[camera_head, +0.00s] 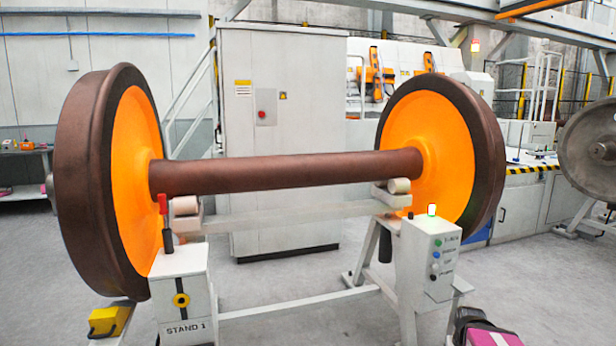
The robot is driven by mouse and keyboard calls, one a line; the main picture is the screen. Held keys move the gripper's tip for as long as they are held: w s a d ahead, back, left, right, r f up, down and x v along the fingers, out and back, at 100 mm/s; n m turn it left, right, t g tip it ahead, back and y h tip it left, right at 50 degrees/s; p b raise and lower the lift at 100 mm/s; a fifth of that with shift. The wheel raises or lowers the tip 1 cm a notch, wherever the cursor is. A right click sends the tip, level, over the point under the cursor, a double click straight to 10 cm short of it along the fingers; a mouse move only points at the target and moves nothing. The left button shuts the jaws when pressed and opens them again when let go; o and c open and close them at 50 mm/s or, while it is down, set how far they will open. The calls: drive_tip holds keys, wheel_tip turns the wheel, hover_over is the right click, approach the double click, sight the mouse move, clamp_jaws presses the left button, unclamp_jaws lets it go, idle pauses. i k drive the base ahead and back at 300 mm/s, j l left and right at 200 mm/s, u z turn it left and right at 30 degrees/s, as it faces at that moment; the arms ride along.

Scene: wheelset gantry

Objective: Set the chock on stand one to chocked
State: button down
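A wheelset rests over the stand, with orange-faced wheels and a brown axle (270,174). A yellow block (108,320), which looks like the chock, is low at the left wheel (85,180); I cannot tell whether it touches the wheel. No chock state can be read. My gripper is not recognisable in view.
A control box (428,255) with several buttons and a lit green lamp stands at the stand's right. A dark and pink object (485,334) is cut off at the bottom right. A grey cabinet (283,110) stands behind. Grey floor is open in front.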

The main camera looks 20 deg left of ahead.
sight(108, 322)
drive_tip(key=u, duration=2.65)
